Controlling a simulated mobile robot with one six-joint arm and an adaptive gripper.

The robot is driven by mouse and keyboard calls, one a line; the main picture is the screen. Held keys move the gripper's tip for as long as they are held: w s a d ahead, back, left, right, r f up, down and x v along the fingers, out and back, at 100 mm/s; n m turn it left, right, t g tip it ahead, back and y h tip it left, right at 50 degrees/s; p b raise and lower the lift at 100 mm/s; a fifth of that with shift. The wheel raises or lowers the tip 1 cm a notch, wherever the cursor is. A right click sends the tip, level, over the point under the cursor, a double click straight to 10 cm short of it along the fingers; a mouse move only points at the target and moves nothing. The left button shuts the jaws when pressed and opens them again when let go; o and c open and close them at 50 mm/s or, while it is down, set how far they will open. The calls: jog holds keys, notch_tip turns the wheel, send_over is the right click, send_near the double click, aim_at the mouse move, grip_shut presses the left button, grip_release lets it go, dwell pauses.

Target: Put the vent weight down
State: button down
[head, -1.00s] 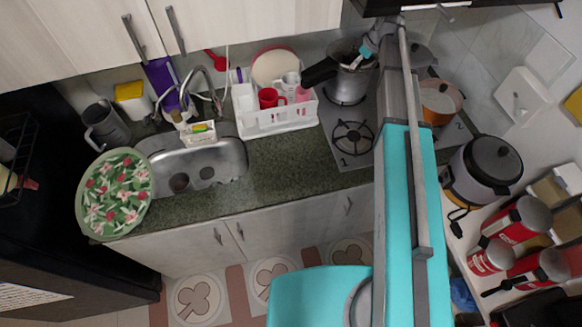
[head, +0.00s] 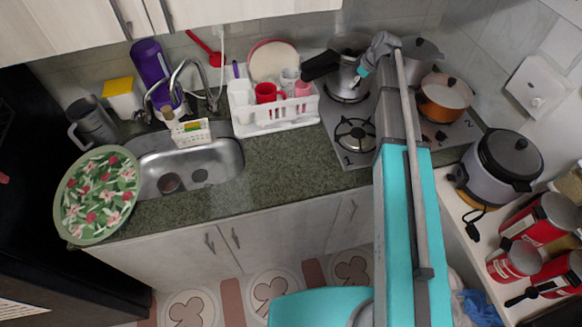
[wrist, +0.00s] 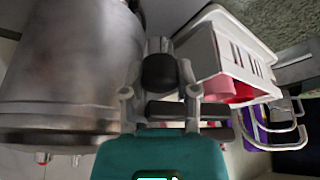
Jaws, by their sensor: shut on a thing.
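My gripper (head: 361,73) is at the right side of the metal pressure cooker (head: 344,84), near its rim in the head view. In the wrist view my gripper (wrist: 160,78) is shut on a small dark rounded piece, which appears to be the vent weight (wrist: 158,71). The cooker (wrist: 60,75) fills the left of the wrist view, close to the fingers. Whether the weight touches it cannot be told. The cooker's black handle (head: 321,64) points left. The weight is too small to make out in the head view.
A white dish rack (head: 275,125) with cups stands left of the cooker. An orange pot (head: 441,102) and a grey pot (head: 421,61) are to the right on the stove. The front burner (head: 355,134) is empty. The counter (head: 285,160) before the rack is clear.

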aim_at(357, 86)
jog(key=shift+f+b, duration=1.2)
jog(key=shift+f, duration=0.55)
jog(key=shift+d, duration=0.15)
